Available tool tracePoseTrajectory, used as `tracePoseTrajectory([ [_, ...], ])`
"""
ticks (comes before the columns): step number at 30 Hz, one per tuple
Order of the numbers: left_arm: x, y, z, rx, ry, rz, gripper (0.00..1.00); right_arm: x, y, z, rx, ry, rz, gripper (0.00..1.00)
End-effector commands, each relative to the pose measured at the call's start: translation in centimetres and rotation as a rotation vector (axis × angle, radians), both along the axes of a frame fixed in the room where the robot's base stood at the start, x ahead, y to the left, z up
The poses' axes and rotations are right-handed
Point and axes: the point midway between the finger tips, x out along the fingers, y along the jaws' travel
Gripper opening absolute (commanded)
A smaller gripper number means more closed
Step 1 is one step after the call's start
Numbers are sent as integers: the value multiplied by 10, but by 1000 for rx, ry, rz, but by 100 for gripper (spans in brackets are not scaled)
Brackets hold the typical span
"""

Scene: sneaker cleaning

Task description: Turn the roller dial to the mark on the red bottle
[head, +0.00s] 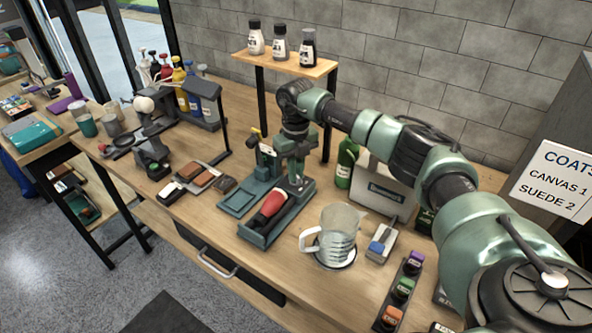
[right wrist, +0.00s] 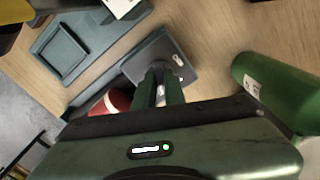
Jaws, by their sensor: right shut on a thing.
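My right gripper (head: 296,180) reaches down to the raised end of a teal stand (head: 259,236) on the bench. In the right wrist view its fingers (right wrist: 164,90) are closed together on a small part over a dark plate (right wrist: 145,66); a pale sliver shows between them. I cannot make out the dial face or its mark. A red rounded object with a dark end (head: 271,204) lies in the stand's tray and partly shows in the right wrist view (right wrist: 113,102). A red bottle (head: 166,68) stands in the back-left row. My left gripper is not in view.
A clear jug (head: 340,229) stands right of the stand. A green bottle (head: 346,165) is behind it, close to the gripper in the right wrist view (right wrist: 275,88). A shelf (head: 287,67) with dark-capped bottles stands behind. Brushes (head: 197,175) lie left.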

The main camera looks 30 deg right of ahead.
Motion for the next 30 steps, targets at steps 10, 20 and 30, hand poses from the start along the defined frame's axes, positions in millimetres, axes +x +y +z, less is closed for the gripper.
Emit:
tracePoseTrajectory([
  [10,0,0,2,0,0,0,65,3,-1,3,0,-10,-64,0],
  [20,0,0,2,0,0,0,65,3,-1,4,0,-11,-66,0],
  [30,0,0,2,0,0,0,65,1,0,2,0,-5,-63,33],
])
